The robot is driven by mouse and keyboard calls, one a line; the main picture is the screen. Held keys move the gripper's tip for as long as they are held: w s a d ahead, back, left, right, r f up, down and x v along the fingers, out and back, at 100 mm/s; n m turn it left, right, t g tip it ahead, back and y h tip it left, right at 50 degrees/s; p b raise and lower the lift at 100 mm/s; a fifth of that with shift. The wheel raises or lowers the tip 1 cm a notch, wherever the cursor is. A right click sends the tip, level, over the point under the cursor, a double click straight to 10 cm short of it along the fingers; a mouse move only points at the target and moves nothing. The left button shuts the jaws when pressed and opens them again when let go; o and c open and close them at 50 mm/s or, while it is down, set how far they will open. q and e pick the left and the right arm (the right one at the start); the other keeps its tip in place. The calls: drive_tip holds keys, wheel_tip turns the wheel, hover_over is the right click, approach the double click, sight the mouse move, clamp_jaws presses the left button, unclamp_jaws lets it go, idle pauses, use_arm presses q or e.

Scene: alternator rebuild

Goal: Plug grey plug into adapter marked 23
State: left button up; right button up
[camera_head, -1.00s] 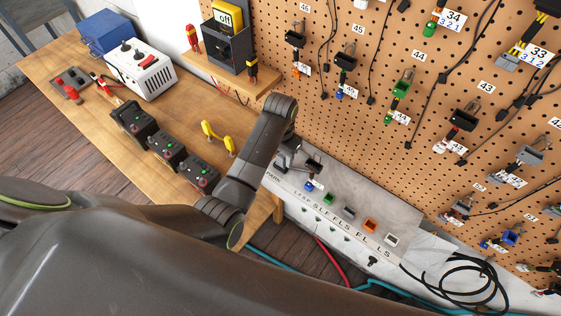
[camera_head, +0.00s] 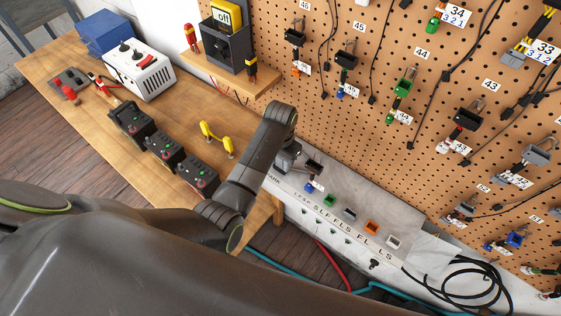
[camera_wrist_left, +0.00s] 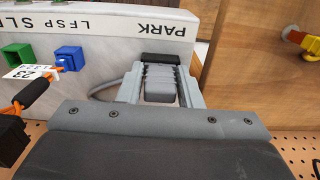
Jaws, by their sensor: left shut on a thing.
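The grey plug (camera_wrist_left: 160,84) is ribbed and sits between the fingers of my left gripper (camera_wrist_left: 160,75) in the left wrist view. The gripper is shut on it, and a grey cable runs off to the left. In the head view my left gripper (camera_head: 288,157) is at the left end of the grey panel, partly hidden by its arm. The adapter marked 23 (camera_wrist_left: 32,72) has a white tag and orange wires. Its blue end is at the blue socket (camera_wrist_left: 68,57), and its black connector (camera_wrist_left: 12,140) is cut off by the frame edge. My right gripper is not in view.
A black block (camera_wrist_left: 160,58) lies just beyond the plug, by the PARK label. The panel (camera_head: 410,243) has a row of coloured sockets. A pegboard (camera_head: 400,45) with hanging adapters rises behind. The wooden bench (camera_head: 75,120) holds boxes and a yellow handle (camera_head: 218,140).

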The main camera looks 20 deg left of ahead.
use_arm(q)
drive_tip(key=shift+r, duration=0.15)
drive_tip(key=shift+r+p, duration=1.05)
drive_tip(key=shift+r, duration=1.05)
